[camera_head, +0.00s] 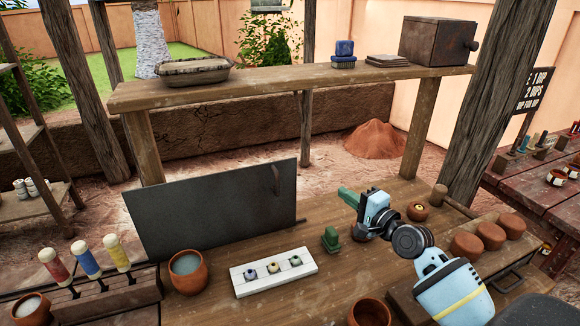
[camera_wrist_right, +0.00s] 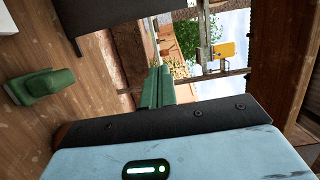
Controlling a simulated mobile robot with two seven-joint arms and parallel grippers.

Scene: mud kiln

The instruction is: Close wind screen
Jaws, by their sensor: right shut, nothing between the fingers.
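The wind screen (camera_head: 212,212) is a dark grey flat panel standing upright along the back of the workbench, on the left half. A handle (camera_head: 277,179) shows near its upper right corner. The bench's back edge to the right of the panel is uncovered. A dark panel edge, likely the wind screen (camera_wrist_right: 95,15), shows at the top left of the right wrist view. My right gripper (camera_head: 347,196) is to the right of the screen and apart from it. Its green fingers (camera_wrist_right: 155,88) are shut with nothing between them. My left gripper is not in view.
A green block (camera_head: 330,239) stands on the bench near my right gripper. A white tray (camera_head: 272,271) with small pots and a clay cup (camera_head: 188,270) sit in front of the screen. A shelf (camera_head: 290,83) runs above. Clay pots (camera_head: 466,242) stand at right.

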